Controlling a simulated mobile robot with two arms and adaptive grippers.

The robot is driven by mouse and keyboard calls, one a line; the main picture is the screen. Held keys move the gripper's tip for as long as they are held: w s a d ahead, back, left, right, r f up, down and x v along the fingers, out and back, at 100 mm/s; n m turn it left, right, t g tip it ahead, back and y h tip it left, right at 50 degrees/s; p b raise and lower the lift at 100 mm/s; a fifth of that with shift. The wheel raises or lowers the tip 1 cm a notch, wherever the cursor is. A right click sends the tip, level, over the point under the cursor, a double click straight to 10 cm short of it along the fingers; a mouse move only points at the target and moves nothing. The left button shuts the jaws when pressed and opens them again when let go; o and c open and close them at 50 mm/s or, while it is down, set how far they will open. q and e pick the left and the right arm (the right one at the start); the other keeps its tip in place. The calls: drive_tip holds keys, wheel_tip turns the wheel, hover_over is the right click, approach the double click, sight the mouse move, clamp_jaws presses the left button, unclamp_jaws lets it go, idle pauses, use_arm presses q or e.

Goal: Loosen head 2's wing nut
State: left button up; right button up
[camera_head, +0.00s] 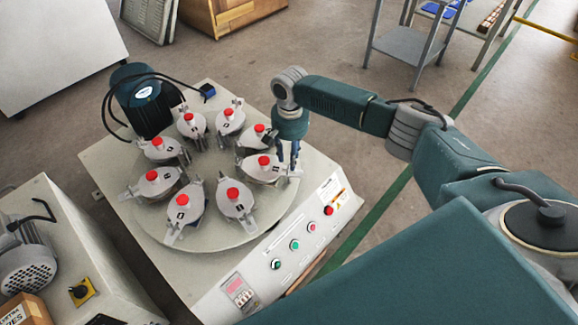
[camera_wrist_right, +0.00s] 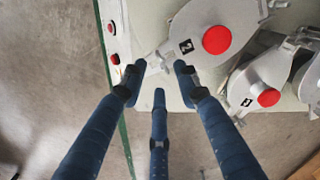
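Head 2 (camera_wrist_right: 225,15), a grey metal pot with a red knob and a black tag that looks like a 2, is at the top of the right wrist view. In the head view it appears to be the pot (camera_head: 260,172) at the turntable's right side. Its pale clamp end with the wing nut (camera_wrist_right: 152,62) lies between and just beyond my fingertips; the nut's shape is hard to make out. My right gripper (camera_head: 288,160) points down over that end. In the right wrist view its three blue fingers (camera_wrist_right: 158,78) are spread and empty. My left gripper is not in view.
Several similar red-knobbed pots ring the round turntable (camera_head: 205,232); a neighbouring pot (camera_wrist_right: 262,82) is close right of my fingers. A control panel (camera_head: 290,250) with buttons runs along the machine's front. A dark motor (camera_head: 147,100) stands behind.

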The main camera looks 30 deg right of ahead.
sight(288, 169)
drive_tip(key=shift+f+b, duration=0.45)
drive_tip(key=shift+f, duration=1.5)
clamp_jaws()
